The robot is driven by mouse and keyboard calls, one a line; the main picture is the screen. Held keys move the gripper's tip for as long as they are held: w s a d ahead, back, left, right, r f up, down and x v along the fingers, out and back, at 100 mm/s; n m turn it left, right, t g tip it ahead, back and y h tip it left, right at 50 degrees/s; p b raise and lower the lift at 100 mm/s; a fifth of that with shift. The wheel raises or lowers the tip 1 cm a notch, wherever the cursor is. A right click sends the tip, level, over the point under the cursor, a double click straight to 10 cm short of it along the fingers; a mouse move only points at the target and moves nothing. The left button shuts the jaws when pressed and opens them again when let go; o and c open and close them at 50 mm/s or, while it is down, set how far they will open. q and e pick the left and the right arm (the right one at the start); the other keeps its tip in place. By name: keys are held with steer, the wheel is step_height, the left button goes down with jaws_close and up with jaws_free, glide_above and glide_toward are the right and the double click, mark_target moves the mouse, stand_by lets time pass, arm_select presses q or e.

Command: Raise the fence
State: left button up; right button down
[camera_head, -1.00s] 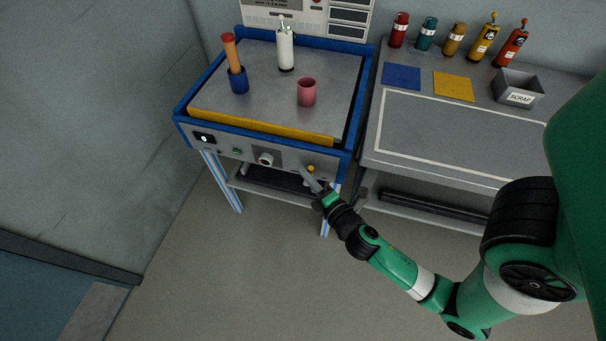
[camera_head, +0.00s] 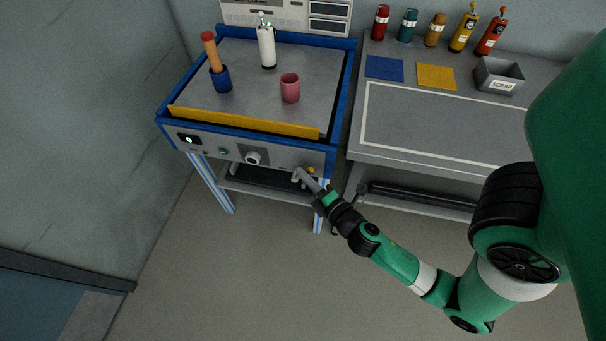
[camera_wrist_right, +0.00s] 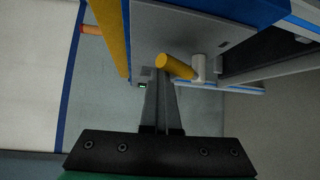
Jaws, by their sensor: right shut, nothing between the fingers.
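The yellow fence (camera_head: 245,121) is a long strip along the front edge of the blue-framed table (camera_head: 165,118); it also shows in the wrist view (camera_wrist_right: 112,38). A pale fitting (camera_wrist_right: 199,68) with a yellow handle (camera_wrist_right: 176,66) sticks out at the right of the front panel. The yellow handle shows small in the head view (camera_head: 311,170). My right gripper (camera_head: 303,175) is shut and empty, its tips right beside the handle; I cannot tell whether they touch. In the wrist view the closed fingers (camera_wrist_right: 162,85) end just below the yellow handle. My left gripper is out of view.
On the table stand a blue cup (camera_head: 221,80) holding an orange-handled tool, a white bottle (camera_head: 267,46) and a pink cup (camera_head: 290,88). A grey bench (camera_head: 440,130) with bottles and a scrap bin (camera_head: 498,75) stands right.

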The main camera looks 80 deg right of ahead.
steer(key=shift+s+f, duration=0.2)
steer(key=shift+f, duration=0.2)
steer(key=shift+r, duration=0.1)
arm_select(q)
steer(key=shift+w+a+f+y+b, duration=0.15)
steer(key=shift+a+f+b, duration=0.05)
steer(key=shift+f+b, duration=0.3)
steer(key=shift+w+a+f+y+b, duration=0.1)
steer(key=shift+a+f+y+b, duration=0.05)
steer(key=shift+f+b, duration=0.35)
arm_select(e)
steer(key=s+a+f, duration=0.2)
steer(key=a, duration=0.5)
steer(key=shift+s+a, duration=0.15)
